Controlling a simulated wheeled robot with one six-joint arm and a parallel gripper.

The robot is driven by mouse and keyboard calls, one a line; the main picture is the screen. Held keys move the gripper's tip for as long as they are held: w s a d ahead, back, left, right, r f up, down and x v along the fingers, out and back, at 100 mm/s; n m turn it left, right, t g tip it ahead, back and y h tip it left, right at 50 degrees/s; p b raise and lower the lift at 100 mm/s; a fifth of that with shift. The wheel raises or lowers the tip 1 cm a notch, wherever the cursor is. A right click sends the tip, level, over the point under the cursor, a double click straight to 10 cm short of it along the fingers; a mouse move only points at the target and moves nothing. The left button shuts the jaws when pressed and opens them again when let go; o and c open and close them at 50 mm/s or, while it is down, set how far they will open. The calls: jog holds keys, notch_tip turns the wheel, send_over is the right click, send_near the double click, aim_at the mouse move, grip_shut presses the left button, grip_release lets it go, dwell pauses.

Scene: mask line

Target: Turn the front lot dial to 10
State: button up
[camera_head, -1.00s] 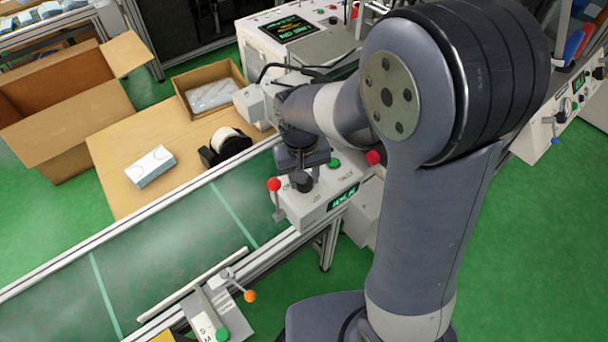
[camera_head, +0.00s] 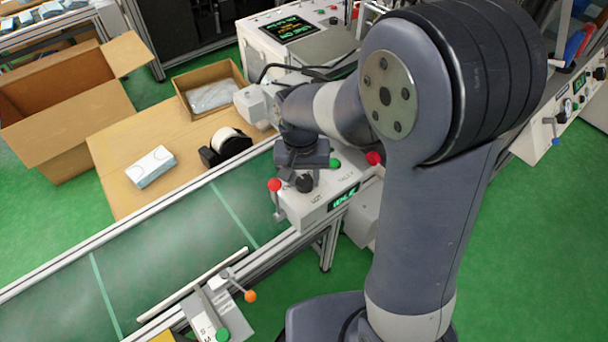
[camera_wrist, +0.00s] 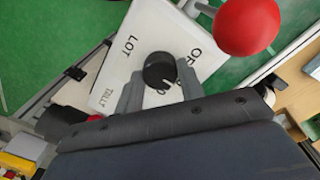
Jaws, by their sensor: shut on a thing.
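The lot dial is a round black knob (camera_wrist: 158,68) on a white control box, beside the printed word LOT. It also shows in the head view (camera_head: 304,183), just below my gripper (camera_head: 302,164). In the wrist view the two grey fingers of my gripper (camera_wrist: 160,78) stand on either side of the knob and are shut on it. The white box (camera_head: 318,203) has a lit green display (camera_head: 345,196), too small to read surely. Part of the scale around the knob is hidden by the fingers, and I cannot tell where the knob points.
A red-ball lever (camera_wrist: 247,25) stands close to the dial, also in the head view (camera_head: 275,185). A green button (camera_head: 334,163) and a red knob (camera_head: 374,158) are on the far side. The green conveyor (camera_head: 170,250) runs along the box's left.

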aim_at(301, 180)
jog(key=o, duration=1)
jog(key=shift+r, duration=0.1)
jog(key=r, duration=1)
jog(key=shift+a+r, duration=0.3)
jog(key=shift+r, duration=0.05)
jog(key=f, duration=1.1)
jog(key=shift+d, duration=0.3)
